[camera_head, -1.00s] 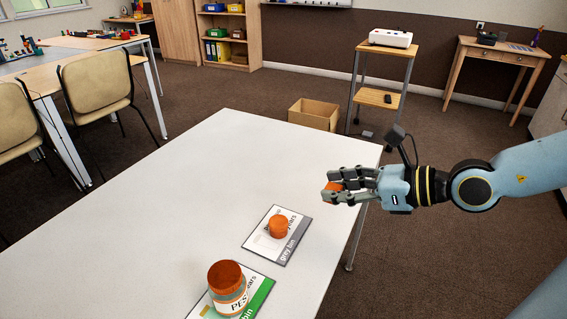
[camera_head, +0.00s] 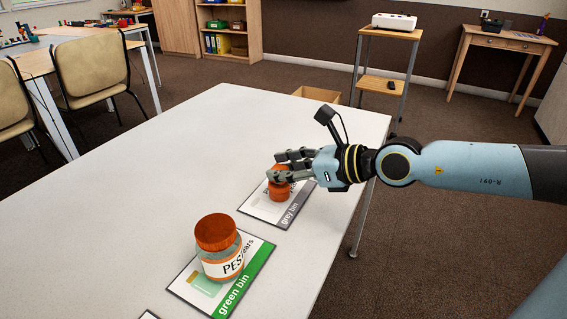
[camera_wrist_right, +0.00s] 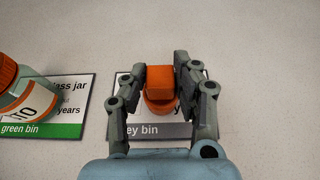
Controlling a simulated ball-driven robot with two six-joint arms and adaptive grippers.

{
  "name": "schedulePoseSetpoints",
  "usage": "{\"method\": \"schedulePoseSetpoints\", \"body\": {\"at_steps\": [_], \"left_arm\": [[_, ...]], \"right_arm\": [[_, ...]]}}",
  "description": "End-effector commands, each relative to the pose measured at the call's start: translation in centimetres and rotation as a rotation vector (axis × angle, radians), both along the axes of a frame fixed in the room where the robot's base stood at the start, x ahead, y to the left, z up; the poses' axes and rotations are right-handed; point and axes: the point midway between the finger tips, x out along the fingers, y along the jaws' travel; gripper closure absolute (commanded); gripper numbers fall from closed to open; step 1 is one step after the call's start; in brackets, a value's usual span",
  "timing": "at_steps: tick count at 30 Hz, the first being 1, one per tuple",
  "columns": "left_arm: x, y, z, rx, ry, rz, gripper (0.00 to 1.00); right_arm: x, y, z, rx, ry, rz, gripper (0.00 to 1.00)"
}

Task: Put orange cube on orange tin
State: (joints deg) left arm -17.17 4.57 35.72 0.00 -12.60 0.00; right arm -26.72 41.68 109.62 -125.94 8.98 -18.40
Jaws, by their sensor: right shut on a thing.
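My right gripper (camera_head: 279,168) is shut on the orange cube (camera_wrist_right: 160,78), which sits between its fingertips in the right wrist view. In the head view the fingers mostly hide the cube. The round orange tin (camera_head: 279,191) stands on the grey bin card, right under the fingertips. In the right wrist view the tin (camera_wrist_right: 160,105) shows partly behind the cube, the two overlapping. I cannot tell whether cube and tin touch. My left gripper is not in view.
The grey bin card (camera_head: 255,209) lies on the white table (camera_head: 150,190) near its right edge. A glass jar with an orange lid (camera_head: 216,232) stands on the green bin card (camera_head: 252,265), nearer to me. The table's left and far parts are clear.

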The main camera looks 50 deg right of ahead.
Motion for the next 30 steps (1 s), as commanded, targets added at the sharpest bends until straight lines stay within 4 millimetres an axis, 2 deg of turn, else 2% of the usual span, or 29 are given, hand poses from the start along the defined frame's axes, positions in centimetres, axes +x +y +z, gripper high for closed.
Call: {"method": "schedulePoseSetpoints", "body": {"at_steps": [1, 10, 11, 16, 26, 30], "left_arm": [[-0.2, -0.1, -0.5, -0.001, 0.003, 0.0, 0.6], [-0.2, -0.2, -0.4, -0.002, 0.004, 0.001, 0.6], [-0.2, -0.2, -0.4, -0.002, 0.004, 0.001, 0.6], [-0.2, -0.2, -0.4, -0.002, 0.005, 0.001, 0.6], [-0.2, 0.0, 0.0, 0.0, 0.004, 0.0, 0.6], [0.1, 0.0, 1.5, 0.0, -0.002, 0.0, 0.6]], "right_arm": [[0.0, 0.0, -0.5, 0.0, 0.0, 0.0, 0.91], [0.0, 0.0, -0.4, 0.0, -0.001, 0.0, 0.91], [0.0, 0.0, -0.4, 0.0, -0.001, 0.0, 0.7], [0.0, 0.0, -0.3, 0.001, -0.002, 0.0, 0.48], [-0.1, 0.0, 0.1, -0.001, -0.001, 0.0, 0.48], [-2.0, -0.5, 1.0, -0.002, 0.004, 0.003, 0.48]]}}
